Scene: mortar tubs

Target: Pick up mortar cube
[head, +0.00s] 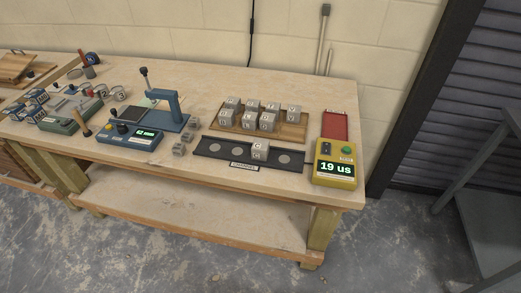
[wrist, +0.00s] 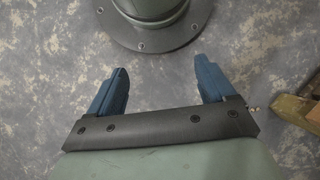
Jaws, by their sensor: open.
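Grey mortar cubes with letters on top stand in two rows on a wooden tray (head: 291,133) on the workbench; one front cube (head: 226,121) is at the tray's left. One cube marked C (head: 260,150) stands apart on a dark strip (head: 212,150) with round pale spots, labelled "CHANNEL". Smaller grey cubes (head: 179,149) lie left of the strip. My gripper (wrist: 162,82) shows only in the wrist view. Its two blue fingers are wide apart and empty, above the grey floor, with no cube near them.
A yellow meter (head: 336,163) reading "19 us" stands at the bench's right end, by a red tray (head: 335,125). A blue press (head: 168,112) and a blue device (head: 130,136) stand left of the cubes. A wooden piece (wrist: 298,110) shows at the wrist view's right.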

